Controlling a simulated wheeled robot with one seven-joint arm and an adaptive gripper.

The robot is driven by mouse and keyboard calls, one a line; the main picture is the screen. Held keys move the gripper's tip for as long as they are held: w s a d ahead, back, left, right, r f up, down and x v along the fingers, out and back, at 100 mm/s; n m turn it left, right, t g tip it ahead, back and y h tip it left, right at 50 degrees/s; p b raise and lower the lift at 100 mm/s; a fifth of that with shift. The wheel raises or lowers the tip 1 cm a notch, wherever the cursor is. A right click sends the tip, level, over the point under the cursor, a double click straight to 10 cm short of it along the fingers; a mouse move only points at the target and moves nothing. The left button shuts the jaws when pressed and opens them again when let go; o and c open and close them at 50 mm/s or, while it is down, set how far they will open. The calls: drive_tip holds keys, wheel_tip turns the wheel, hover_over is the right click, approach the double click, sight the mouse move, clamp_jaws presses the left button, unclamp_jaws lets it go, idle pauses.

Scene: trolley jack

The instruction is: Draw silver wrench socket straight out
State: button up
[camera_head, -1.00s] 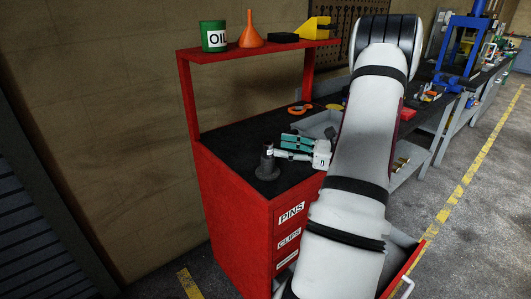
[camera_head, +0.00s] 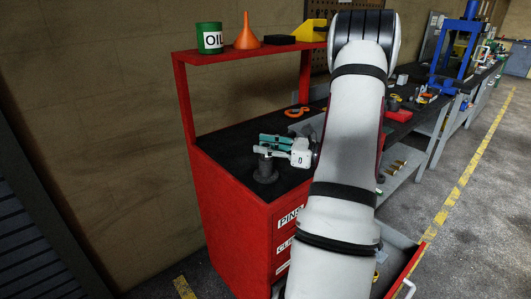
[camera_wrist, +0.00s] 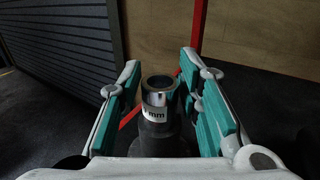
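The silver wrench socket (camera_wrist: 158,92) stands upright in the wrist view, its open round end up. Its white label reads "mm", with the start unclear. It rises from a dark round holder (camera_head: 265,172) on the red cabinet's black top. My gripper (camera_wrist: 160,76) has its teal-padded fingers on either side of the socket. A gap shows at both sides, so it is open and not gripping. In the head view my gripper (camera_head: 272,144) is over the holder, and its fingers mostly hide the socket.
The red cabinet (camera_head: 235,225) has drawers, one pulled out at the lower right. Its upper shelf (camera_head: 230,54) carries a green oil can (camera_head: 210,38), an orange funnel (camera_head: 247,33) and a yellow object. An orange-handled tool (camera_head: 297,112) lies farther back. The black top left of the holder is clear.

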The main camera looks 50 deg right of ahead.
sight(266, 145)
clamp_jaws()
drive_tip(key=shift+r+p, duration=1.05)
drive_tip(key=shift+r, duration=0.8)
drive_tip(key=shift+r+p, duration=1.4)
drive_tip(key=shift+r, duration=1.05)
